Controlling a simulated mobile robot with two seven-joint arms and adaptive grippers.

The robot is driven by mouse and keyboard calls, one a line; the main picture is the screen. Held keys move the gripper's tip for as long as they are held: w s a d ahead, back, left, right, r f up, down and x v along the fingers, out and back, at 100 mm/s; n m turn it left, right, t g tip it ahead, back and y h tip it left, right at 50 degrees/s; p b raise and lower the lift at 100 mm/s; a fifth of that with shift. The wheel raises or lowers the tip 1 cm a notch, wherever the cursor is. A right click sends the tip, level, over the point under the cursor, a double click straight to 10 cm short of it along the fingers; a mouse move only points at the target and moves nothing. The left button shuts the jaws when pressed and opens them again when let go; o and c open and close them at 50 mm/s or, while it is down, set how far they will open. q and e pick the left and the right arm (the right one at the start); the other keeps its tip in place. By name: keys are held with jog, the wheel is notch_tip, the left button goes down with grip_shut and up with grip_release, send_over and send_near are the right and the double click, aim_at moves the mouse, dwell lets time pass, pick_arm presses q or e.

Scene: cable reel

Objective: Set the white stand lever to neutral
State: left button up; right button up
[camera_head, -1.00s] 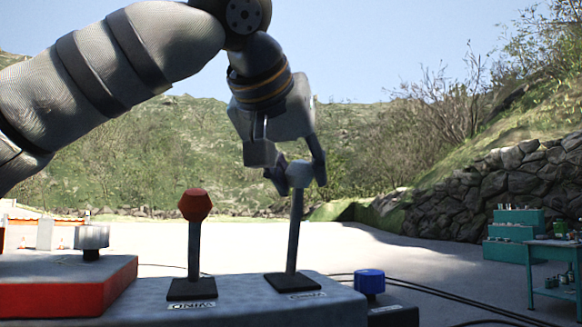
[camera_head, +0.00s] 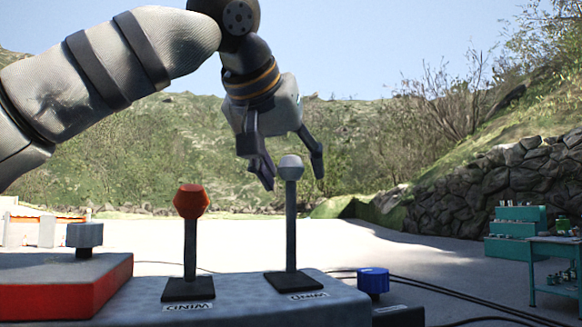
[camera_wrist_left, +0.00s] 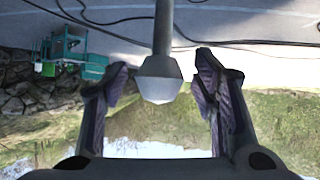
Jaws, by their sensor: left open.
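The white stand lever (camera_head: 291,215) has a white faceted knob on a dark rod and stands nearly upright on the grey console (camera_head: 245,300). A second lever with an orange-red knob (camera_head: 191,201) stands to its left. My left gripper (camera_head: 293,180) is open, pointing down, with its fingers around the height of the white knob. In the left wrist view, the white knob (camera_wrist_left: 159,80) shows between the open fingers (camera_wrist_left: 160,88), with a gap on both sides. I see no contact. My right gripper is not in view.
A red box with a grey knob (camera_head: 84,238) sits at the left. A blue knob (camera_head: 372,281) is right of the console, near black cables (camera_head: 450,312). Teal workbenches (camera_head: 555,262) and a stone wall stand farther right. Open pavement lies behind.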

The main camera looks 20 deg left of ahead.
pick_arm(q)
jog(key=v, duration=1.1)
jog(key=shift+s+r, duration=0.25)
jog(key=shift+s, duration=0.1)
